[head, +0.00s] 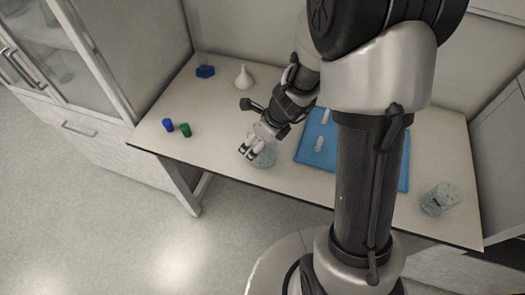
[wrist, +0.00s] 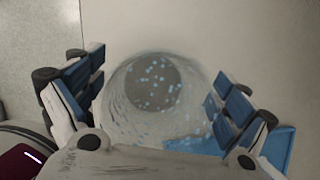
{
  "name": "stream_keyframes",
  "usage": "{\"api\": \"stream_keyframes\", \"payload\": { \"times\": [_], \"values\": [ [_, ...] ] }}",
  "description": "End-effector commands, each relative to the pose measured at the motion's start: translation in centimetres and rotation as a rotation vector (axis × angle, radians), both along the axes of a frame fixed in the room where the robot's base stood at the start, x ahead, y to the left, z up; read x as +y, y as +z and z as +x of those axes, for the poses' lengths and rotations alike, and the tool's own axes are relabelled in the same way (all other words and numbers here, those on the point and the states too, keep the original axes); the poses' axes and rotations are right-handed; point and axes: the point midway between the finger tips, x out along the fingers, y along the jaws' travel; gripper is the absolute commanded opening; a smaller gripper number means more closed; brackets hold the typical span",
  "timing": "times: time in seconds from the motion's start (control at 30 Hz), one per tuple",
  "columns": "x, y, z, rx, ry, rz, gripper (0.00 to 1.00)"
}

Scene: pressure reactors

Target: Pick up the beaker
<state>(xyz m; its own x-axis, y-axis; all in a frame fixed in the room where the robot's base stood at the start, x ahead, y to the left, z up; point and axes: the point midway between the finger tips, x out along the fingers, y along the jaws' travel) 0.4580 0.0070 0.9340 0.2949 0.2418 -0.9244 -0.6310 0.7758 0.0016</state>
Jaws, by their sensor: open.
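A clear glass beaker (head: 265,158) stands on the table near its front edge, partly hidden by my gripper (head: 251,151). In the wrist view the beaker (wrist: 153,92) appears as a round, transparent vessel with pale blue flecks. My gripper (wrist: 158,98) is open there, with one blue-padded finger on the left of the beaker and one on the right. A gap shows on the left side; on the right the glass and finger overlap in view, and I cannot tell whether they touch.
A blue tray (head: 316,128) with white items lies right of the beaker. Another clear glass vessel (head: 438,199) is at the right end. A blue cap (head: 168,125), a green cap (head: 185,130), a white funnel (head: 244,77) and a blue-based item (head: 205,71) are left.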

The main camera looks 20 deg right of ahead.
Motion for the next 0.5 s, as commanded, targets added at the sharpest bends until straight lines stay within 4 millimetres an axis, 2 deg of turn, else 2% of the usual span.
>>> {"api": "stream_keyframes", "payload": {
  "times": [0.2,0.5],
  "values": [
    [0.02,0.0,0.11,-0.002,-0.001,-0.001,0.94],
    [0.02,0.0,0.08,-0.001,0.0,0.0,0.74]
  ]
}}
